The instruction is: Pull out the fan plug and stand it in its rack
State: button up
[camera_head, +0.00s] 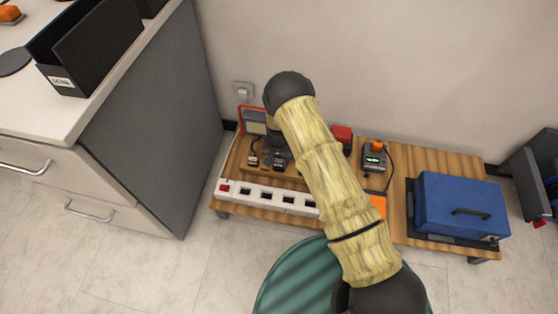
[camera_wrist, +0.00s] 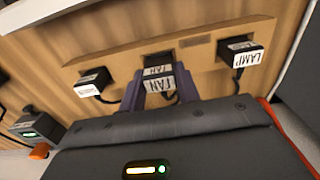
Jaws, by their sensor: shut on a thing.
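The fan plug (camera_wrist: 160,84), a dark block with white FAN labels, is between the fingers of my gripper (camera_wrist: 160,97) in the wrist view. My gripper is shut on it. The plug is at the middle of a wooden rack (camera_wrist: 110,57), between two other plugs. I cannot tell whether it is seated in the rack or just above it. In the head view my gripper (camera_head: 278,160) is over the rack (camera_head: 240,160), behind the white power strip (camera_head: 255,192); my arm hides part of both.
The lamp plug (camera_wrist: 240,55) and another labelled plug (camera_wrist: 93,83) stand close on either side. A meter with a green display (camera_head: 374,157), a red box (camera_head: 342,136) and a blue case (camera_head: 460,203) are on the low table (camera_head: 400,160). A grey cabinet (camera_head: 160,120) rises at left.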

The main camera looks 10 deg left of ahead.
jog(key=shift+f+b, duration=0.45)
jog(key=shift+f, duration=0.4)
dwell(0.3)
jog(key=o, duration=1.1)
jog(key=shift+r, duration=0.1)
notch_tip(320, 180, up, 17)
jog(key=p, duration=0.7)
jog(key=shift+r, duration=0.15)
notch_tip(320, 180, up, 6)
jog(key=p, duration=0.6)
send_over(279, 161)
